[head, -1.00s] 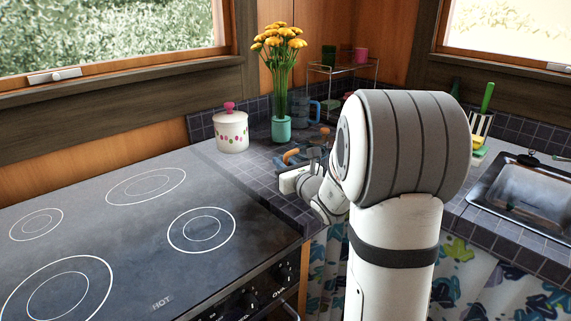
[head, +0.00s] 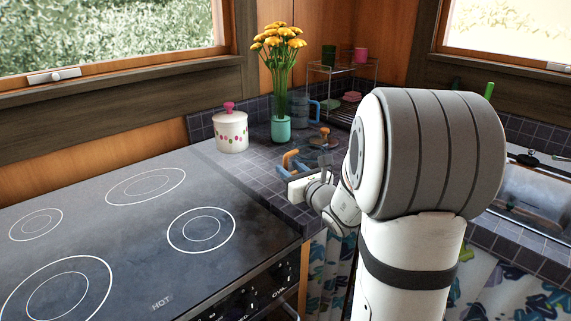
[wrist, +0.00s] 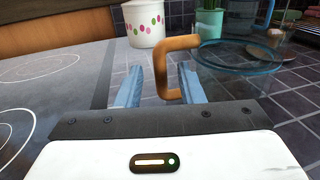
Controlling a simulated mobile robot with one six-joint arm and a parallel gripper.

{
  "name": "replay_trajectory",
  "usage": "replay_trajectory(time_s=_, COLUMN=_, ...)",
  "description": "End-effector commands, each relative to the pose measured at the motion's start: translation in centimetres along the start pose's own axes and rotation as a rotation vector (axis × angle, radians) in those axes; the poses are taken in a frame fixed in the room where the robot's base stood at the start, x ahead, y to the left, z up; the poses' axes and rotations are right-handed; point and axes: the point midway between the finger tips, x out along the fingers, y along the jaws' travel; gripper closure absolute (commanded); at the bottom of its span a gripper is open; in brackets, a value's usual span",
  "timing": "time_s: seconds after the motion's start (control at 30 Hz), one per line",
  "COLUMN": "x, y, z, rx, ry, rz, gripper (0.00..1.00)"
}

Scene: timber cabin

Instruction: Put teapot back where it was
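The teapot (wrist: 240,58) has a clear glass body with a bluish rim and an orange-brown handle (wrist: 178,43). In the wrist view the handle faces my gripper (wrist: 159,70), its lower part between the two blue fingers and closer to the right one. The fingers are apart, and I see no grip on the handle. In the head view the teapot (head: 319,155) stands on the dark tiled counter beyond my gripper (head: 297,164), partly hidden by my arm; its glass is hard to make out.
The black stovetop (head: 110,225) lies left of the gripper. Behind are a white dotted canister (head: 231,132), a teal vase (head: 281,128) of yellow flowers, a blue-handled jug (head: 299,108) and a wire rack (head: 345,68). A sink (head: 535,195) is at right.

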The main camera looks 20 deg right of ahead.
Motion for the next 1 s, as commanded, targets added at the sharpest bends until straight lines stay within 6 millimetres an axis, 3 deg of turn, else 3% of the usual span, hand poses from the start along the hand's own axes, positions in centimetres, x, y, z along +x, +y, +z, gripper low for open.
replay_trajectory(time_s=0.2, x=-4.8, y=-0.1, z=0.0, rx=0.001, ry=0.0, rz=-0.005, gripper=0.65)
replay_trajectory(time_s=0.4, x=-7.2, y=-0.1, z=0.0, rx=0.0, ry=0.0, rz=-0.003, gripper=0.65)
replay_trajectory(time_s=1.0, x=-7.7, y=0.0, z=0.0, rx=-0.001, ry=0.001, rz=0.001, gripper=0.65)
